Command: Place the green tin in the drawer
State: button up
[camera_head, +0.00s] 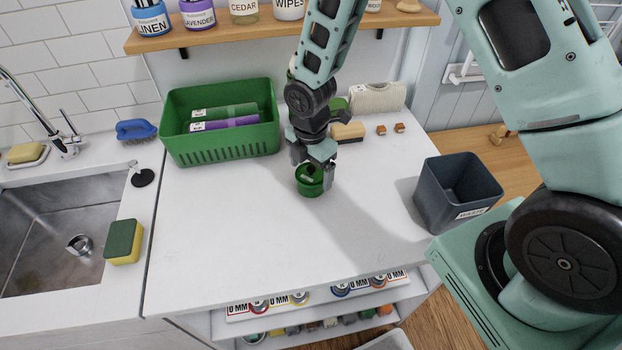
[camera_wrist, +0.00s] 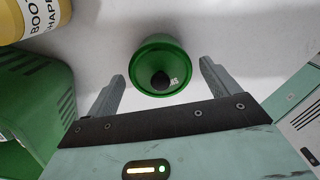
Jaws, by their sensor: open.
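A green basket (camera_head: 175,140) with rolls inside stands left of the tin. A dark grey bin (camera_head: 430,195) stands to the right. A brush and small wooden blocks (camera_head: 381,130) lie behind. A sink (camera_head: 40,240) is at far left. The counter's front is clear.

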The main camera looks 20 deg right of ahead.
jog(key=shift+f+p, duration=0.45)
jog(key=shift+f, duration=1.25)
jog(key=shift+c, duration=0.3)
jog(key=c, duration=1)
jog(key=shift+r, duration=0.1)
